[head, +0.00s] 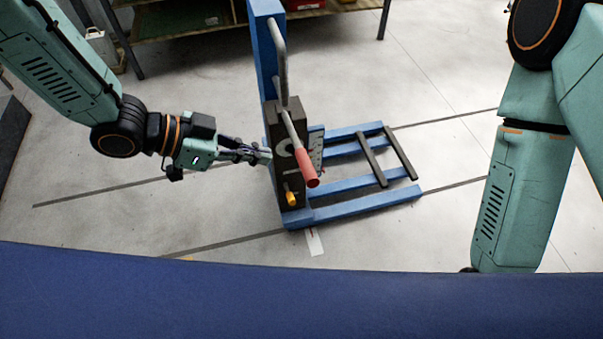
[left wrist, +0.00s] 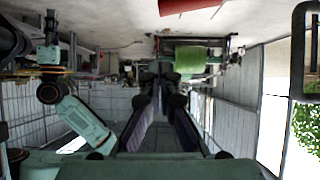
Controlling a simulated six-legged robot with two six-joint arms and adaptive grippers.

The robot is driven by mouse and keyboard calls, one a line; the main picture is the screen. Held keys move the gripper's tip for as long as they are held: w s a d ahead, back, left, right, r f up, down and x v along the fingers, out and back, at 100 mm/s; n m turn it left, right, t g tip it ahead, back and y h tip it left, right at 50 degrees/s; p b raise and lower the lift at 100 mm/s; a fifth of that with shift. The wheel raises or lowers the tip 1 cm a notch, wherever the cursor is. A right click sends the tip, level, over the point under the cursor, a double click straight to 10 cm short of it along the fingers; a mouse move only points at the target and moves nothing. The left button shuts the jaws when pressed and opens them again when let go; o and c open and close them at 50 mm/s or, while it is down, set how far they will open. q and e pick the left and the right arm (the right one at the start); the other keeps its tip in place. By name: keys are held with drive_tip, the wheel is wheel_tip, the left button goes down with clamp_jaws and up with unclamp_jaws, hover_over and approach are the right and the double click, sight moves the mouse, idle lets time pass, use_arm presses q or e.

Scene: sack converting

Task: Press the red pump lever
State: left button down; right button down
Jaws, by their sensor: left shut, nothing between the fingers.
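The pump lever is a metal rod with a red grip (head: 306,168), seen in the head view on the dark pump block (head: 289,190) of a blue stacker. The lever slants down toward me and right, its grip at the low end. My left gripper (head: 264,155) is shut and empty. It points right, with its fingertips left of the red grip and close to the block's left side. I cannot tell if they touch the block. My right gripper is out of view; only its arm shows at the right.
A yellow knob (head: 291,197) sits low on the pump block. The stacker's blue mast (head: 266,45) and grey handle (head: 281,65) rise behind it, and its blue legs (head: 365,192) reach right. A shelf (head: 190,22) stands at the back.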

use_arm(q)
drive_tip(key=w+d+f+b, duration=0.2)
drive_tip(key=d+f, duration=0.6)
drive_tip(key=f, duration=0.1)
drive_tip(key=shift+w+f, duration=0.15)
drive_tip(key=shift+a, duration=0.15)
idle(0.3)
